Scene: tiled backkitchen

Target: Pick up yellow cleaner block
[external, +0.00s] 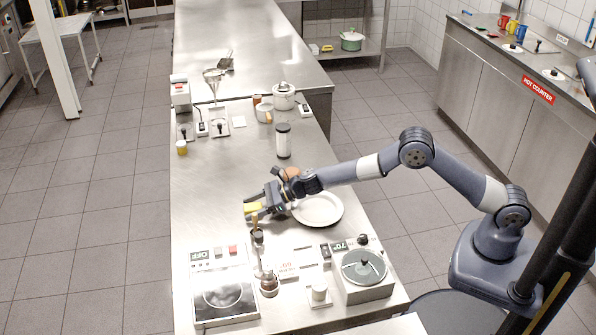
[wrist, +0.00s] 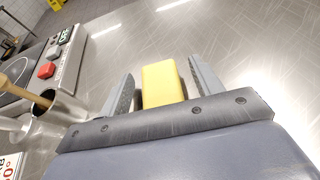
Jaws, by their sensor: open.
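The yellow cleaner block (wrist: 162,84) lies on the steel counter between my gripper's two spread fingers in the wrist view, with a visible gap to the right finger and a small one to the left. Its near end is hidden by the gripper body. In the external view the yellow block (external: 251,208) shows at the tip of my gripper (external: 257,206), which is low over the counter, left of a white plate. My gripper (wrist: 165,90) is open, and I cannot tell whether either finger touches the block.
The white plate (external: 318,210) is just right of my gripper. A metal pot with a wooden tool (wrist: 42,108) stands close at left in the wrist view. A hot plate with red button (external: 222,290) and a round-topped device (external: 363,268) are nearer the camera. The counter left of the gripper is clear.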

